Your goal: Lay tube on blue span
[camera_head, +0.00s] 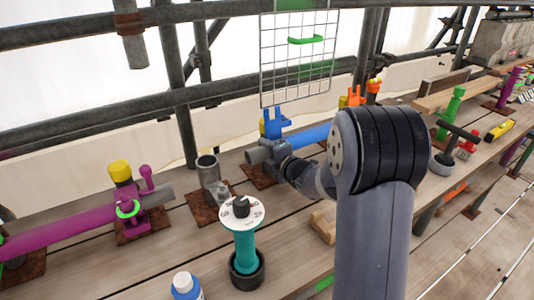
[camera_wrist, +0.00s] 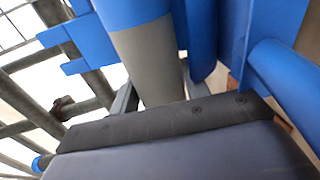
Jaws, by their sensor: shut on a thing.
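My gripper (camera_head: 280,152) is at the blue span, in the middle of the head view, and is shut on a tube. In the wrist view the tube (camera_wrist: 148,62) runs between the fingers, grey near the jaws and blue farther off. In the head view a blue tube length (camera_head: 311,136) with a grey end (camera_head: 257,156) lies by my gripper. A blue forked bracket (camera_head: 272,122) stands just behind it; blue bracket parts (camera_wrist: 72,45) flank the tube in the wrist view. My arm hides the tube's right part. I cannot tell whether the tube rests in the bracket.
A magenta tube (camera_head: 70,229) lies at the left by a yellow-capped post (camera_head: 121,173). Scaffold rails and a wire grid (camera_head: 297,60) rise behind.

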